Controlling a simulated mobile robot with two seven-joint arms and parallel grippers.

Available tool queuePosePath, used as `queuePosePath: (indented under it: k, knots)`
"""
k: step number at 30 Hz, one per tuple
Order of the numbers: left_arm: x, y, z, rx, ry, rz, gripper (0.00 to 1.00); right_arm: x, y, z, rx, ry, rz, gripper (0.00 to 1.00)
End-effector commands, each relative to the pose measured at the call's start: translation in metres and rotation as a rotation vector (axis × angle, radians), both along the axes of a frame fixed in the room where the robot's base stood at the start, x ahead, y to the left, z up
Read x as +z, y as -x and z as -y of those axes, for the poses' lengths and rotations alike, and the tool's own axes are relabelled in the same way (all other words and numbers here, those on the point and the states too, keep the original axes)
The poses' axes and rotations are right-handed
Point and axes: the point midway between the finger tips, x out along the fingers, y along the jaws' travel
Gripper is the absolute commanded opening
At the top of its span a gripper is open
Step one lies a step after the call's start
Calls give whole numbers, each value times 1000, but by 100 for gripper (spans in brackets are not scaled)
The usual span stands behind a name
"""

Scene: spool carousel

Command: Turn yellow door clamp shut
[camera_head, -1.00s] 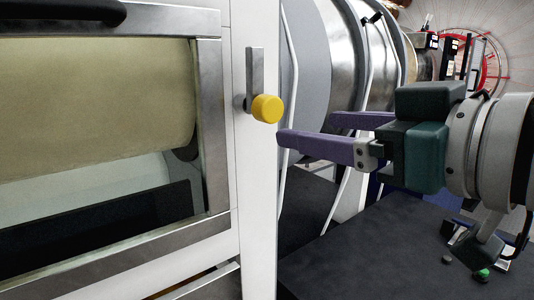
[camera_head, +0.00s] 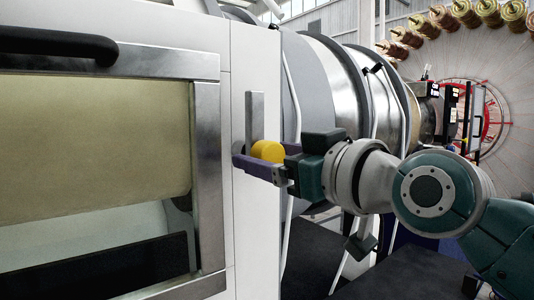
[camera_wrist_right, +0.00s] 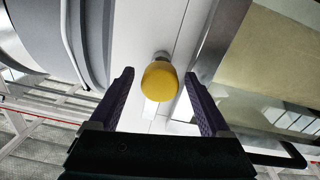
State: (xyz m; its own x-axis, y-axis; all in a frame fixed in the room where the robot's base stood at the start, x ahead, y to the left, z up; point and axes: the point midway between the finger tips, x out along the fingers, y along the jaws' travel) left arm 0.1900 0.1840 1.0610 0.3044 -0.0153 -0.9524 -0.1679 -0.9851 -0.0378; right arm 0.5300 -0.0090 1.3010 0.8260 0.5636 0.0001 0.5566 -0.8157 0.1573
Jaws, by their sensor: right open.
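The yellow door clamp (camera_head: 268,151) is a round yellow knob with a grey metal bar (camera_head: 256,112) that points straight up, on the white frame beside the door (camera_head: 208,150). My right gripper (camera_head: 248,160) is open, with its purple fingers around the knob in the head view. In the right wrist view the yellow knob (camera_wrist_right: 160,82) stands between the two open fingers (camera_wrist_right: 158,88), with a gap on each side. The left gripper is not in view.
The door has a metal-framed window and a black handle (camera_head: 60,43) at upper left. A large metal drum (camera_head: 335,85) lies behind the white frame. A wheel with several spools (camera_head: 460,13) stands at the far right.

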Motion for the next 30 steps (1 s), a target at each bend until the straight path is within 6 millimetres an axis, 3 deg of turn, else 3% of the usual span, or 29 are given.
queuePosePath:
  k: [11, 30]
  knots:
    - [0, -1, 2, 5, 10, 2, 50, 0, -3, -3, 0, 0, 0, 80]
    - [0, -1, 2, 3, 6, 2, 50, 0, -3, -2, -1, 1, 1, 8]
